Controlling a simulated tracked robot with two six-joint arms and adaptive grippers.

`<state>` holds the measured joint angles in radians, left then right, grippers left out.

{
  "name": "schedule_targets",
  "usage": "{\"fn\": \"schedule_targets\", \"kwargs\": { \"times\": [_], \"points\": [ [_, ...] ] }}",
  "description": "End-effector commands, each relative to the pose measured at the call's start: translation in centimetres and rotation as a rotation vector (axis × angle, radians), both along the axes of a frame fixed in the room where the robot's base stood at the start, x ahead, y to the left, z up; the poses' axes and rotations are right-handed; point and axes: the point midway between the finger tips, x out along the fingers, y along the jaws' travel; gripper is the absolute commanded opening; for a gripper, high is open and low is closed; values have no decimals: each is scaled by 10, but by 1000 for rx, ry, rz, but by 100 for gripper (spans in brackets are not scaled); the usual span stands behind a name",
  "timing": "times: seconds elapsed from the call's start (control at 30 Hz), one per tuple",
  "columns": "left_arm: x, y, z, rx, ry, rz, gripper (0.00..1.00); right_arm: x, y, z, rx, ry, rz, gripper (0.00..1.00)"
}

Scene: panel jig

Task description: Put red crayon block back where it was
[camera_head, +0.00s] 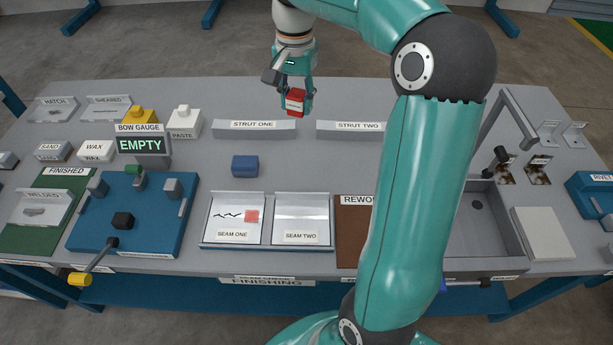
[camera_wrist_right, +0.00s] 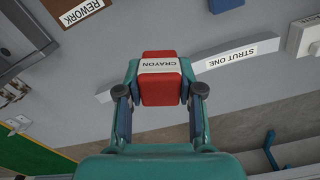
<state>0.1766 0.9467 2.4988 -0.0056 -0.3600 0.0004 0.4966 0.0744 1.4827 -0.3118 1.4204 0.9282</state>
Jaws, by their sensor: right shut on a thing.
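The red crayon block (camera_head: 294,102) is held by my right gripper (camera_head: 295,98) above the back part of the table, near the strut labelled STRUT ONE (camera_head: 254,129). In the right wrist view the red crayon block (camera_wrist_right: 160,80) sits between both fingers of my right gripper (camera_wrist_right: 160,92), and its white CRAYON label faces the camera. The fingers press on its two sides. A reddish patch (camera_head: 252,216) shows on the SEAM ONE panel (camera_head: 236,234). My left gripper is not in view.
A blue block (camera_head: 245,166) stands mid-table. The yellow block (camera_head: 140,116) and white PASTE block (camera_head: 185,123) stand at the left behind the EMPTY gauge (camera_head: 141,145). STRUT TWO (camera_head: 350,130) lies right of STRUT ONE. My right arm hides part of the REWORK area (camera_head: 352,225).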

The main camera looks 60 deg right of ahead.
Motion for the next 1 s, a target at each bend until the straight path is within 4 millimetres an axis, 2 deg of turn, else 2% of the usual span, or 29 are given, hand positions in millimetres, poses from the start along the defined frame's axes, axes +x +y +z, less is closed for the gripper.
{"fn": "schedule_targets", "kwargs": {
  "times": [0.03, 0.1, 0.27, 0.6, 0.7, 0.8, 1.0],
  "points": [
    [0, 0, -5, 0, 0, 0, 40, -7, -8, -6, 0, 3, -28, 4],
    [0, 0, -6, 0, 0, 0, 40, -12, -13, -12, 2, 2, -45, 4],
    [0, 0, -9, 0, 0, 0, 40, -15, -15, -36, 3, 5, -53, 4],
    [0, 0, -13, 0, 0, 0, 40, -15, -15, -124, 4, 7, -52, 4],
    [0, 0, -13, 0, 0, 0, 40, -15, -15, -146, 4, 6, -53, 4],
    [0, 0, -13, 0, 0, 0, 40, -15, -16, -159, 1, 3, -53, 4],
    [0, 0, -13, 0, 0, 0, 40, -14, -16, -173, 1, 2, -52, 4]
  ]
}}
